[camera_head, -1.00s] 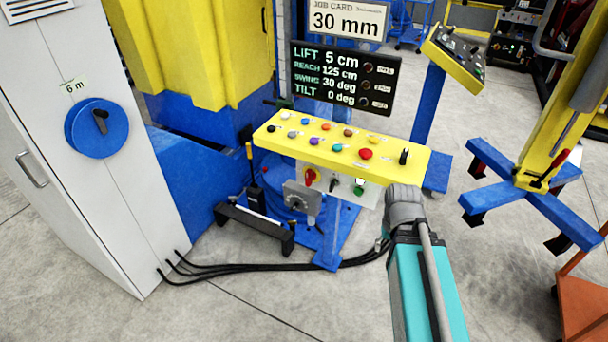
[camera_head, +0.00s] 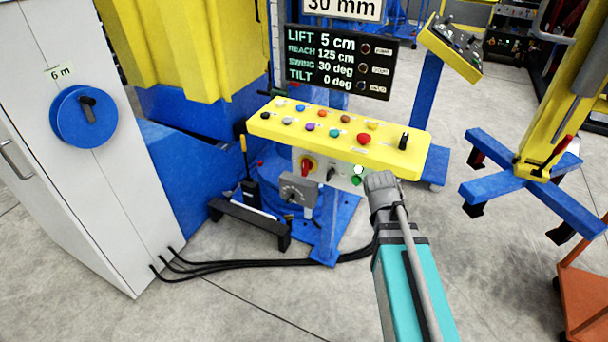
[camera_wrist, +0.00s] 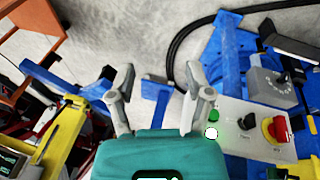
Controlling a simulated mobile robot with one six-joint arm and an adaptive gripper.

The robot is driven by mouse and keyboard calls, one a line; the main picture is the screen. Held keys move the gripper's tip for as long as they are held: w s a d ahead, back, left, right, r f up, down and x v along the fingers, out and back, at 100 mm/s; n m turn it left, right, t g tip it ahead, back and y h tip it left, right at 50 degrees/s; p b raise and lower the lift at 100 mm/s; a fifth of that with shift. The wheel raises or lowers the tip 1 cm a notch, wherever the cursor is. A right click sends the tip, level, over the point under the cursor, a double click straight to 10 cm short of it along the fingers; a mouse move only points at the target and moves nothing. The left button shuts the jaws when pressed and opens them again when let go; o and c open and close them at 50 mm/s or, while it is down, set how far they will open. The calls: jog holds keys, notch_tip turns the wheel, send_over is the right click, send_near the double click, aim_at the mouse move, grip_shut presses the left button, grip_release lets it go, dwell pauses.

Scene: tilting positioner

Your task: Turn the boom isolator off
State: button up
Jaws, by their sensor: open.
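A red rotary handle on a yellow plate (camera_head: 307,166) sits at the left of the pale panel under the yellow console; it looks like an isolator switch, but I cannot read its label. It also shows at the right of the wrist view (camera_wrist: 278,130). Beside it are a black rotary knob (camera_head: 331,174) and a green lamp or button (camera_head: 357,172). A grey box with a rotary lever (camera_head: 298,190) stands in front to the left. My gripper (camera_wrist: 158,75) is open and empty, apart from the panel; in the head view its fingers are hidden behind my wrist.
The yellow console (camera_head: 340,143) with several coloured buttons overhangs the panel. A display (camera_head: 340,62) stands behind it. A white cabinet with a blue dial (camera_head: 83,117) is at the left. Black cables (camera_head: 230,262) cross the floor. A blue-footed yellow stand (camera_head: 530,170) is at the right.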

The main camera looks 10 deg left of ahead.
jog(key=w+a+f+m+t+h+b, duration=0.25)
jog(key=w+f+b, duration=0.25)
jog(key=w+b, duration=0.25)
jog(key=t+b, duration=1.3)
jog(key=b, duration=0.5)
send_near(303, 168)
jog(key=v, duration=0.3)
jog(key=shift+w+a+r+h, duration=0.1)
jog(key=shift+w+a+h, duration=0.05)
jog(key=shift+w+h, duration=0.15)
jog(key=x, duration=1.3)
jog(key=shift+w+d, duration=0.25)
jog(key=shift+w, duration=0.05)
